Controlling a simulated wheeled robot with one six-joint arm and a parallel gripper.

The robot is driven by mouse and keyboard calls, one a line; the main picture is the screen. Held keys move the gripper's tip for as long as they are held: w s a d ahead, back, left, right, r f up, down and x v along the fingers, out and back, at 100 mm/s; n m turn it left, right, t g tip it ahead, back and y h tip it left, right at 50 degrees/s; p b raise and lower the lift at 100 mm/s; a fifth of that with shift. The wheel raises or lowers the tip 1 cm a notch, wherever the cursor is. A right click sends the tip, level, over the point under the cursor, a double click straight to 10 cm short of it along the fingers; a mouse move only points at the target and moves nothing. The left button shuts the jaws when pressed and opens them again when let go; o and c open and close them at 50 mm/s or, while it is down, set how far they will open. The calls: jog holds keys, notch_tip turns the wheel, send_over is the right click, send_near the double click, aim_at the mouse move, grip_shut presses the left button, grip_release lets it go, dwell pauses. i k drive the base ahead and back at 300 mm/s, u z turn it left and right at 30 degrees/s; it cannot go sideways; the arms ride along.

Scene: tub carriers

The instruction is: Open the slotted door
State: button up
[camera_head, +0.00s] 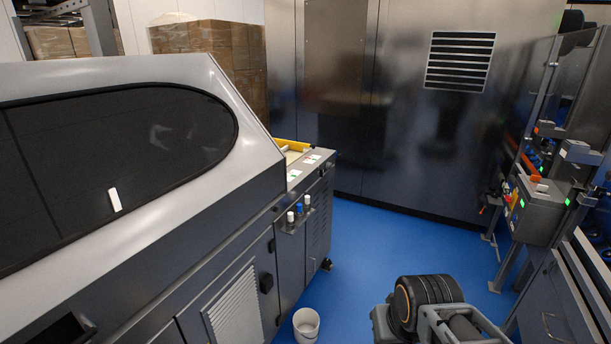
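A grey cabinet door (254,268) with a pale louvred vent panel (235,306) is in the lower front of the large machine at left. It looks shut. A black handle (266,283) sits near its right edge. A narrower panel (319,222) with fine slots is at the machine's right end and also looks shut. The tall steel cabinet wall at the back has a slotted vent (459,62). I cannot tell for sure which one is the slotted door. Part of my arm shows at the bottom right; my gripper is not in view.
A white bucket (306,325) stands on the blue floor (375,240) close to the machine's front. A control box (540,210) on a stand and a grey cabinet (570,300) are at right. Free floor lies between them and the machine.

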aim_at(318, 225)
jog(key=z, duration=0.3)
jog(key=i, duration=1.75)
jog(key=u, duration=0.6)
jog(key=i, duration=0.4)
jog(key=u, duration=0.25)
